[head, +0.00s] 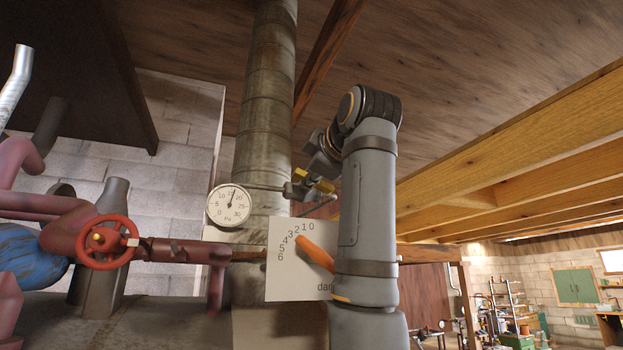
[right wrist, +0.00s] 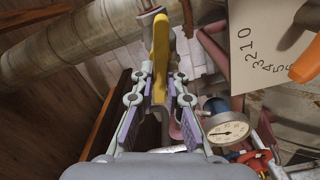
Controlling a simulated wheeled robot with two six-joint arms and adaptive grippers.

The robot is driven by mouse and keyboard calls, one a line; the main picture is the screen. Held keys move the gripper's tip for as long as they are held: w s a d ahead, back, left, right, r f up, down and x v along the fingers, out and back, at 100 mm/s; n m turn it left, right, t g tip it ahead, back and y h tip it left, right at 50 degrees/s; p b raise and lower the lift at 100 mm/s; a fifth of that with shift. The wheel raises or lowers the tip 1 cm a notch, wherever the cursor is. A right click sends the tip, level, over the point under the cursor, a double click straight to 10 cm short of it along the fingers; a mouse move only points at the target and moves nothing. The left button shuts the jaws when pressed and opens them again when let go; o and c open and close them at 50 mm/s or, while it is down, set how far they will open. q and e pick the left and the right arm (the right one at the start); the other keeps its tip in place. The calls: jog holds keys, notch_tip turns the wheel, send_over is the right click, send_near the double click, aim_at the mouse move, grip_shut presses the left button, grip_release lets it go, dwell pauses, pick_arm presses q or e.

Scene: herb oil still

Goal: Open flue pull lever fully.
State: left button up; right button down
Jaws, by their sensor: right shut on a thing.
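The yellow lever (head: 322,184) sits on a small grey valve at the end of the thin pipe running right from the draught gauge, against the flue. I take this to be the flue pull lever. In the head view it slopes down to the right. My right gripper (head: 311,180) is at it, partly hidden by its own wrist. In the right wrist view, the yellow lever (right wrist: 160,58) lies between the two purple-padded fingers of the right gripper (right wrist: 160,85), which are shut on it. My left gripper is not in view.
The round draught gauge (head: 228,205) is left of the lever. The numbered plate (head: 285,280) with an orange handle (head: 316,252) is just below my gripper. The flue pipe (head: 266,90) rises behind. A red handwheel (head: 106,242) is farther left. Wooden beams (head: 520,150) run overhead at right.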

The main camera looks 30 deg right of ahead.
jog(key=shift+f+n+b, duration=0.15)
jog(key=shift+n+b, duration=0.05)
jog(key=shift+n, duration=0.9)
jog(key=shift+f+n+b, duration=0.15)
jog(key=shift+n+b, duration=0.05)
jog(key=shift+n, duration=0.9)
jog(key=c, duration=1.4)
grip_release()
jog(key=shift+a, duration=0.1)
jog(key=v, duration=1.2)
jog(key=shift+f, duration=0.1)
